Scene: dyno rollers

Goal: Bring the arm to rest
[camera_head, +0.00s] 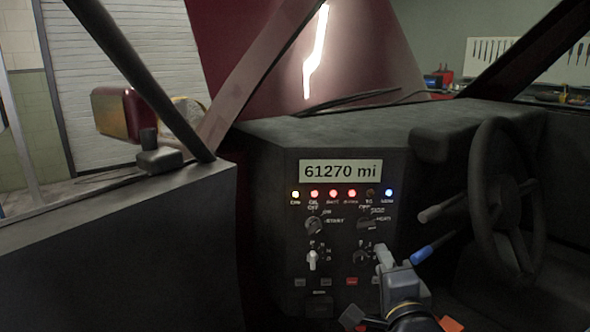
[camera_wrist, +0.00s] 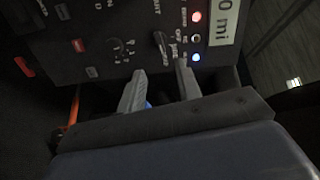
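My gripper (camera_head: 384,256) is raised in front of the lower right of the dark dashboard panel (camera_head: 285,255). In the wrist view my gripper (camera_wrist: 161,66) has its two grey fingers apart, with nothing held between them. The panel's dark selector knob (camera_wrist: 160,43) shows beyond the fingertips. I cannot tell how far the fingertips are from the panel. A bit of blue shows between the fingers, lower down.
The steering wheel (camera_head: 498,205) stands right of my gripper. A blue-tipped stalk (camera_head: 433,250) is close beside it. The display (camera_head: 341,171) reads 61270 mi, above a row of lamps. The door (camera_head: 115,255) and a mirror (camera_head: 120,113) are at left.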

